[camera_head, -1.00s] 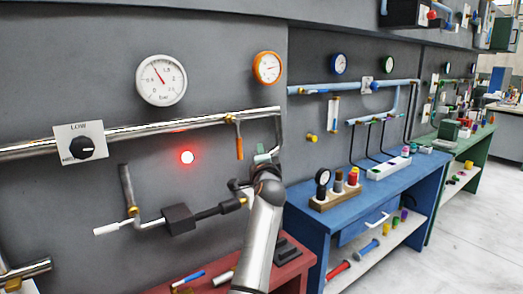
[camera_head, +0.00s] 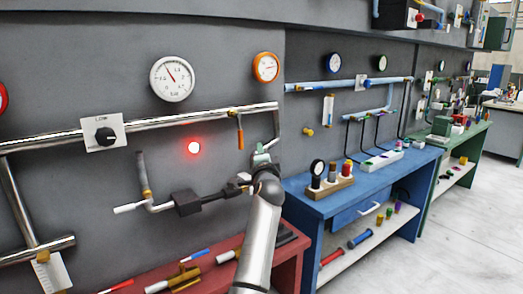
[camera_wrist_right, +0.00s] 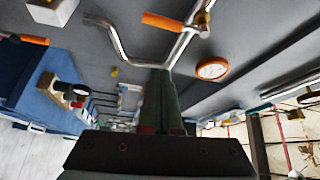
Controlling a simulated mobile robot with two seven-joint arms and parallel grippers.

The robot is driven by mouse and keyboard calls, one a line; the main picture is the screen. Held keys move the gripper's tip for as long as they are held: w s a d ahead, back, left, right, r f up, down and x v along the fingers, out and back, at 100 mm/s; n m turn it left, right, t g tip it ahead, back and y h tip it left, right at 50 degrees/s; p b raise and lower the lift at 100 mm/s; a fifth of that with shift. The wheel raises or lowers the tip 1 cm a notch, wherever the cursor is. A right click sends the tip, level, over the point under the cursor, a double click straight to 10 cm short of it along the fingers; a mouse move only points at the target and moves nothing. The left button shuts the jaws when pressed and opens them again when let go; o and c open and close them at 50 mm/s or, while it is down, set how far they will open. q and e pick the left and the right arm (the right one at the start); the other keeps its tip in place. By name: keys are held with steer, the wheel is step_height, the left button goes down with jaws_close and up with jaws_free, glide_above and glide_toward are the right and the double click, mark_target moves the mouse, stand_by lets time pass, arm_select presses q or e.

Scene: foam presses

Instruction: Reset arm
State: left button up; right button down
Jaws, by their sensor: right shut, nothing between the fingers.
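My right arm rises from the bottom of the head view. Its gripper (camera_head: 262,152) is in front of the grey wall, just below the bent end of the chrome pipe (camera_head: 180,119). In the right wrist view the two dark green fingers of this gripper (camera_wrist_right: 160,98) lie together, with nothing between them. Whether the fingertips touch the pipe is hard to tell. My left gripper is not in view.
A valve with an orange handle (camera_head: 240,138) hangs beside my right gripper. A red lamp (camera_head: 194,147) is lit. White (camera_head: 172,78) and orange gauges (camera_head: 265,67) hang above. A red bench (camera_head: 290,262) and blue bench (camera_head: 375,182) stand below; open floor (camera_head: 460,230) lies right.

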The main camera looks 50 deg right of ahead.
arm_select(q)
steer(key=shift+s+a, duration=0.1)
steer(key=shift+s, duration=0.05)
arm_select(e)
steer(key=shift+s+a, duration=0.1)
steer(key=shift+s, duration=0.05)
stand_by(0.5)
steer(key=s+a+f+n+y, duration=0.2)
steer(key=a+f+n+y, duration=0.2)
steer(key=a+f+n, duration=0.8)
steer(key=s+a+f+n+y, duration=0.2)
steer(key=a+f+n+y, duration=0.55)
steer(key=f, duration=0.85)
steer(key=s+a+f+n+g+y, duration=0.2)
steer(key=s+a+f+n, duration=0.1)
steer(key=s+a+f, duration=0.6)
steer(key=s+a+f+n+g+y, duration=0.1)
steer(key=s+a+f+n+g, duration=0.2)
steer(key=s+a+f, duration=0.7)
steer(key=s+a, duration=0.2)
steer(key=s, duration=0.3)
steer(key=shift+s+a+n+y, duration=0.3)
steer(key=shift+s+n+y, duration=0.05)
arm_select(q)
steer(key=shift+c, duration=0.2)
